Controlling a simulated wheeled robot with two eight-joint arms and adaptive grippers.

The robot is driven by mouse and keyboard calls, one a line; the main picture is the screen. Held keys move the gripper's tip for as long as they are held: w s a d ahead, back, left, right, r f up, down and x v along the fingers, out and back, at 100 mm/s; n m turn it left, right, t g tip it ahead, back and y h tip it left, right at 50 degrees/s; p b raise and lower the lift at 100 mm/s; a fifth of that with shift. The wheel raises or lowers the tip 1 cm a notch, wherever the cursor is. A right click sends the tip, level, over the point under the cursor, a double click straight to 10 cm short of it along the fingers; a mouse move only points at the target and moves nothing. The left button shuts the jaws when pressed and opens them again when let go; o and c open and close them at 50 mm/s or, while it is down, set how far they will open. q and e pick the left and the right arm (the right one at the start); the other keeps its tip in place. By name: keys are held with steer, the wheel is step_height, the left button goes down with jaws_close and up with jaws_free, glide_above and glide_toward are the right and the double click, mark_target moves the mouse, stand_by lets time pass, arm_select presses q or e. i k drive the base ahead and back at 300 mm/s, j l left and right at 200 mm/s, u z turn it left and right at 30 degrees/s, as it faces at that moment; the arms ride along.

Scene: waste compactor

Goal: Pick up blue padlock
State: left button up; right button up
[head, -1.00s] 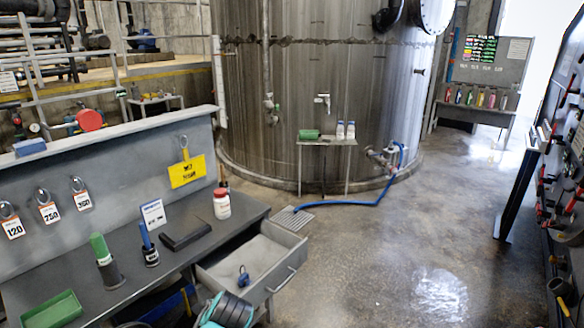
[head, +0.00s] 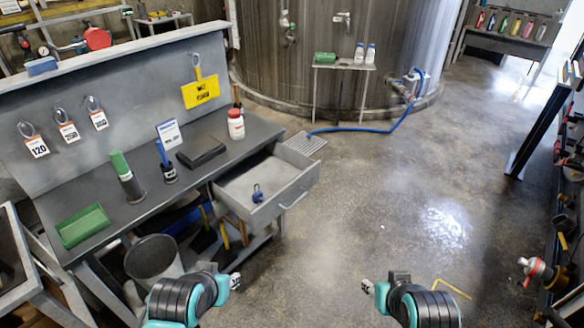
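The small blue padlock (head: 258,195) lies inside the open drawer (head: 265,211) of the grey workbench, near the drawer's front wall. My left gripper (head: 235,281) is at the bottom of the head view, below and a little left of the padlock, apart from the drawer. My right gripper (head: 367,286) is at the bottom right of centre, over the floor and farther from the drawer. Both grippers are small and seen at an angle, so I cannot tell whether their fingers are open. Nothing shows held in either.
A grey bin (head: 153,257) stands below. A blue hose (head: 370,128) lies by the tank. The middle floor is clear.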

mark_target(256, 198)
steer(key=i+j, duration=0.55)
steer(key=i, duration=0.15)
steer(key=i+j, duration=0.5)
steer(key=i, duration=0.25)
steer(key=l+z, duration=0.05)
